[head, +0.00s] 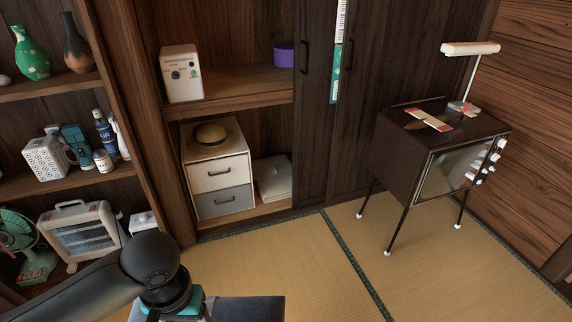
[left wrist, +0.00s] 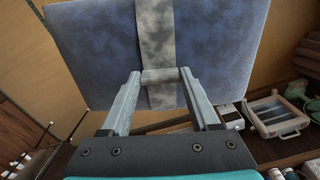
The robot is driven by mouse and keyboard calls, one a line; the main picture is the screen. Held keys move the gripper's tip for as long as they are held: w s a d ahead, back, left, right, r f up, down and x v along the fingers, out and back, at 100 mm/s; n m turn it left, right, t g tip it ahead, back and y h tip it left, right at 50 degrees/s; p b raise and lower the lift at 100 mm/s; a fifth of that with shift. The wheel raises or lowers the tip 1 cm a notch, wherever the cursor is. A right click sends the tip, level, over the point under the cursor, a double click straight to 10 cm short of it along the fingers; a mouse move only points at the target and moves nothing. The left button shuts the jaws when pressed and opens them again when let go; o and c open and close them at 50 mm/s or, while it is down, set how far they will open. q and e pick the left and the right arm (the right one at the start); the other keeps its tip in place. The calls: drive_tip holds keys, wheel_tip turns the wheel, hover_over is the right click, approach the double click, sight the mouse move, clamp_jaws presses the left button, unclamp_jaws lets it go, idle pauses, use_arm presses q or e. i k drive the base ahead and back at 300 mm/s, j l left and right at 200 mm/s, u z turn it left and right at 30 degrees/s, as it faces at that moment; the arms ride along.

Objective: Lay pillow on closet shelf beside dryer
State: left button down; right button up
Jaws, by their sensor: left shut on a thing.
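The pillow (left wrist: 95,50) is blue and mottled, with a grey band across its middle, and fills much of the left wrist view. My left gripper (left wrist: 160,77) is shut on its edge at the band. In the head view only a dark part of the pillow (head: 248,308) shows at the bottom, beside my left wrist. The closet shelf (head: 245,88) is wooden. A white boxy appliance with dials (head: 181,75), likely the dryer, stands at its left end. My right gripper is not in view.
A purple container (head: 284,55) sits at the shelf's right, partly behind a dark sliding door (head: 313,100); bare shelf lies between it and the appliance. Below are a drawer box (head: 219,175) and a hat (head: 211,134). A television (head: 440,160) stands right. An open shelf unit (head: 75,180) stands left.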

sight(245, 84)
drive_tip(key=i+z, duration=0.25)
drive_tip(key=i, duration=1.05)
drive_tip(key=i+l+u, duration=0.2)
drive_tip(key=i, duration=0.2)
drive_tip(key=i+u, duration=0.2)
drive_tip(key=i, duration=0.25)
drive_tip(key=i+l+u, duration=0.15)
drive_tip(key=i, duration=0.25)
